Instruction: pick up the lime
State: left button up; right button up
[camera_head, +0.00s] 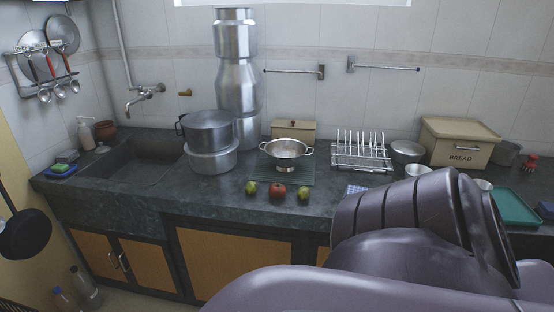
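Two small green fruits lie near the front edge of the dark stone counter (330,204), one on each side of a round red fruit (278,192). The left green fruit (250,188) and the right green fruit (303,193) look much alike. Either could be the lime; at this size I cannot tell which. All three rest on the counter, apart from each other. A grey-purple link of my own arm fills the lower right and covers part of the counter. No gripper fingers show, so neither gripper is in view.
Large pots (211,162) stand left, beside the sink (135,168). A dish rack (360,156), bread box (459,142) and green tray (516,207) are to the right. The counter front around the fruits is clear.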

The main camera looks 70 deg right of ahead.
aim_at(251, 187)
jog(key=z, duration=2)
